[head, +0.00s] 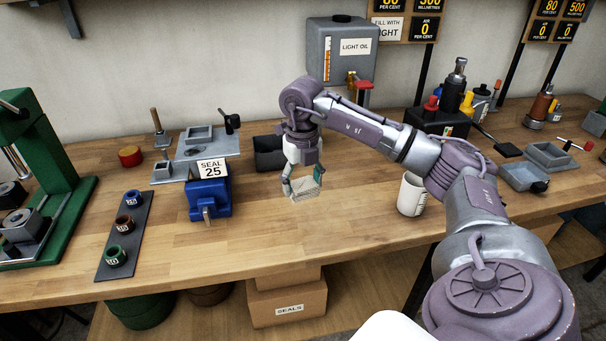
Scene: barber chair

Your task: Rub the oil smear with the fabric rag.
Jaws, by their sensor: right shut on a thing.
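My right gripper (303,183) hangs over the middle of the wooden workbench, pointing down. It is shut on a pale cream, folded-looking piece, which I take to be the fabric rag (306,190). The rag is low over the bench top; I cannot tell whether it touches the wood. I cannot make out the oil smear; the gripper and rag may hide it. My left gripper is not in view.
The bench (300,232) is clear in front of the rag. A blue vise (208,198) with a SEAL 25 card stands left of it, and a white mug (411,194) to its right.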

